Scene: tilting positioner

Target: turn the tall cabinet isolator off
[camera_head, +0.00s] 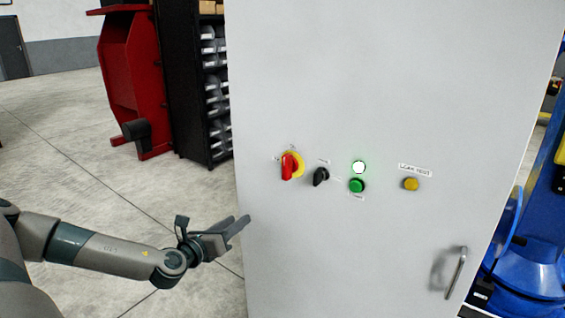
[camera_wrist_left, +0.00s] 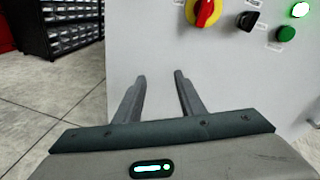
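The tall grey cabinet (camera_head: 380,90) fills the middle of the head view. Its isolator (camera_head: 288,167) is a red handle on a yellow round plate at the left of the control row, with the handle about upright. The isolator also shows at the top of the left wrist view (camera_wrist_left: 205,12), its upper part cut off. My left gripper (camera_head: 243,224) is below and left of the isolator, apart from it. In the left wrist view its two fingers (camera_wrist_left: 156,80) are spread with nothing between them. My right gripper is not in view.
Right of the isolator are a black selector (camera_head: 321,176), a lit green-white lamp (camera_head: 359,167), a green button (camera_head: 357,185) and a yellow button (camera_head: 411,184). A door handle (camera_head: 456,272) sits lower right. A black bin rack (camera_head: 190,80) and red machine (camera_head: 130,75) stand behind left.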

